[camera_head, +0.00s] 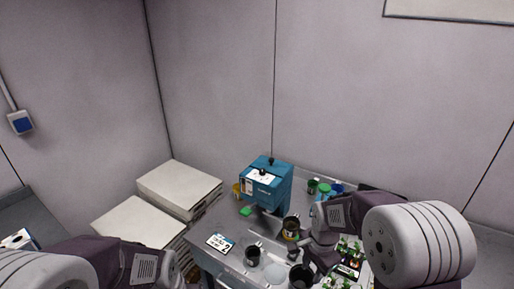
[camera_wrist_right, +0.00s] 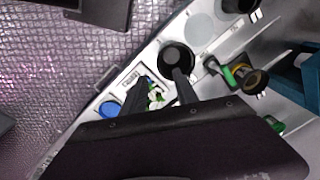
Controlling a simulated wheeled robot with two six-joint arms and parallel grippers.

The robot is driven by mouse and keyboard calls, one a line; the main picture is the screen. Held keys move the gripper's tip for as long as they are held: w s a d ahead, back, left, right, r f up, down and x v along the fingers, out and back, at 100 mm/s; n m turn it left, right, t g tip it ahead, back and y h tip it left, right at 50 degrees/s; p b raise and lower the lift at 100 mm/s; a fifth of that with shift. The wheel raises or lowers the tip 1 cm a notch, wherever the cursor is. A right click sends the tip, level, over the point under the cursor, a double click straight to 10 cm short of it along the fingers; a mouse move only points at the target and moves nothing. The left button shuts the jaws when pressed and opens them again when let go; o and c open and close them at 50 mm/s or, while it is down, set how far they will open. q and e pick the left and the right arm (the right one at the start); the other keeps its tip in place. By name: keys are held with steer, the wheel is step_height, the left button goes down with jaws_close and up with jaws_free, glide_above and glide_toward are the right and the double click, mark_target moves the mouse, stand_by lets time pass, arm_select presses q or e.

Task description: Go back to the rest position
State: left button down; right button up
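My right gripper (camera_wrist_right: 161,80) shows as two dark fingers held apart in the right wrist view, with no object clearly held between them. It is over the work table (camera_head: 228,262), beside a black cup (camera_wrist_right: 176,56). Small green and white items (camera_wrist_right: 156,97) show beyond the gap between the fingers. In the head view my right arm reaches in from the right above the table, and its fingertips are hard to make out. My left arm shows at the lower left; its gripper is outside the picture.
A blue machine (camera_head: 275,190) stands at the back of the table. Dark cups (camera_head: 252,256), a green item (camera_head: 246,211) and a labelled card (camera_head: 220,243) are on the table. White boxes (camera_head: 180,186) are stacked at its left. A blue round item (camera_wrist_right: 109,109) lies near the table edge.

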steer(key=s+d+f+n, duration=0.1)
steer(key=s+d+n, duration=0.1)
steer(key=s+n, duration=1)
steer(key=shift+f+b, duration=0.35)
stand_by(0.4)
